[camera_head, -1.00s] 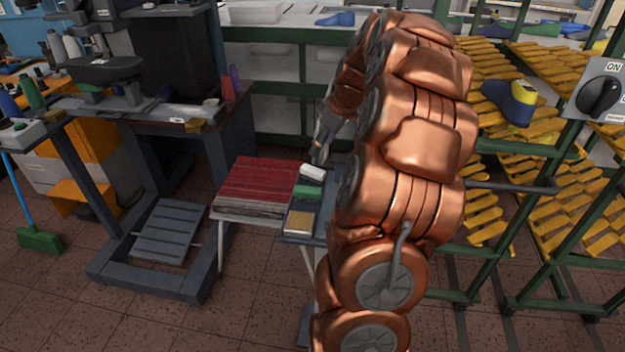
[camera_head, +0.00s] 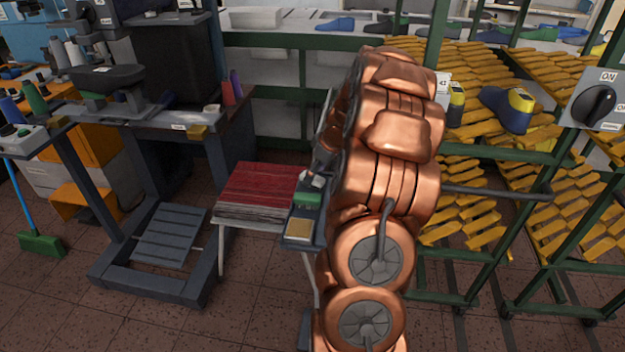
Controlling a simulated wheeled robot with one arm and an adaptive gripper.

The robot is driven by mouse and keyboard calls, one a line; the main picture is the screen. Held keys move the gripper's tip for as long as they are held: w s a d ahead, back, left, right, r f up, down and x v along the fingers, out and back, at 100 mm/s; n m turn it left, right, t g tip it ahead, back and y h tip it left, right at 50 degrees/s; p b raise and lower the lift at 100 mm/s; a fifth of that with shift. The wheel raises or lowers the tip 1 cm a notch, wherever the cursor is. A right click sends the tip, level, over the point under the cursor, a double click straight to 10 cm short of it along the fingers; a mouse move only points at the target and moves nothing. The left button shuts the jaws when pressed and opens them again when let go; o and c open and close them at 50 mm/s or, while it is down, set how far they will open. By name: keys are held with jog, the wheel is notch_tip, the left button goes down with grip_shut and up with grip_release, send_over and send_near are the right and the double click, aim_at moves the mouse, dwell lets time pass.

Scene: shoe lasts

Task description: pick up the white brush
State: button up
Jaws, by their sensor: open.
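The white brush (camera_head: 315,181) lies at the far end of a narrow grey tray (camera_head: 291,240), behind a green block. It shows only as a small pale patch, partly hidden by my gripper (camera_head: 311,174). My gripper points down right over the brush, with its fingers open. The fingertips are small and dark here, so I cannot tell whether they touch the brush or stand on both sides of it.
A green block (camera_head: 307,200) and a yellowish block (camera_head: 299,229) lie nearer on the tray. A stack of red sheets (camera_head: 262,190) is on a stand just to the left. Green racks with yellow slats (camera_head: 480,90) stand to the right. A sewing bench is at left.

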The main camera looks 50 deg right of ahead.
jog(key=shift+x, duration=1.5)
jog(key=shift+c, duration=0.3)
grip_shut()
